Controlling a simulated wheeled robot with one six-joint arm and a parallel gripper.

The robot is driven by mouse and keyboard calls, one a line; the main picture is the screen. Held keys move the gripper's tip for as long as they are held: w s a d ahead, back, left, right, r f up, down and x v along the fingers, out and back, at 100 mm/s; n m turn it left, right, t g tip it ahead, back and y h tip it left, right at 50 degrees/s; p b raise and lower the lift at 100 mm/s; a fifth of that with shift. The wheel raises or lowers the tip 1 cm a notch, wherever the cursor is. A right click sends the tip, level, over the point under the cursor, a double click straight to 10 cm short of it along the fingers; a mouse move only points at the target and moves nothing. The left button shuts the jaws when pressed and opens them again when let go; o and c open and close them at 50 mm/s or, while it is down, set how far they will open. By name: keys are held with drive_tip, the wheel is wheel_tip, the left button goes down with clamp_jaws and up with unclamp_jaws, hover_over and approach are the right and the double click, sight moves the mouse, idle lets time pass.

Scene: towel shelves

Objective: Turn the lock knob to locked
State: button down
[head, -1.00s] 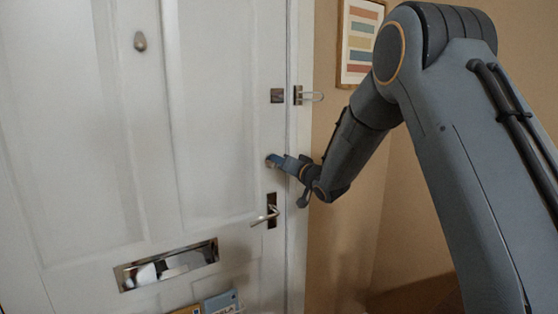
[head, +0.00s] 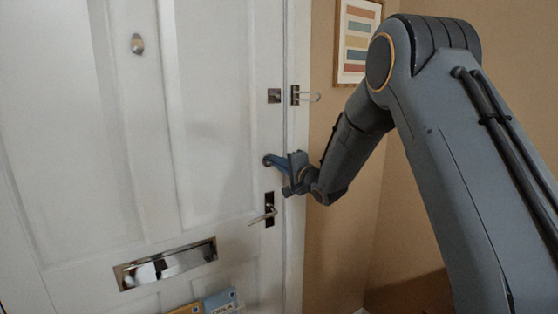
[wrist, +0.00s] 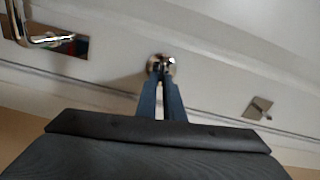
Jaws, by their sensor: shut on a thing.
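The lock knob (wrist: 161,64) is a small round shiny metal piece on the white door (head: 90,130), above the lever handle (head: 268,210). In the wrist view my gripper (wrist: 161,77) reaches it, with both blue fingers close together and shut on the knob. In the head view my gripper (head: 268,160) touches the door at the knob's place and hides most of the knob. I cannot tell which way the knob is turned.
The lever handle also shows at upper left in the wrist view (wrist: 45,40). A letter slot (head: 166,264) is below. A striped picture (head: 356,40) hangs on the tan wall.

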drive_tip(key=shift+r+m, duration=0.15)
drive_tip(key=shift+m, duration=0.55)
drive_tip(key=shift+w, duration=0.1)
drive_tip(key=c, duration=1.9)
unclamp_jaws()
drive_tip(key=shift+o, duration=0.2)
drive_tip(key=shift+f, duration=0.2)
drive_tip(key=shift+d, duration=0.1)
drive_tip(key=b+v, duration=0.2)
drive_tip(key=v, duration=0.5)
drive_tip(key=shift+d, duration=0.3)
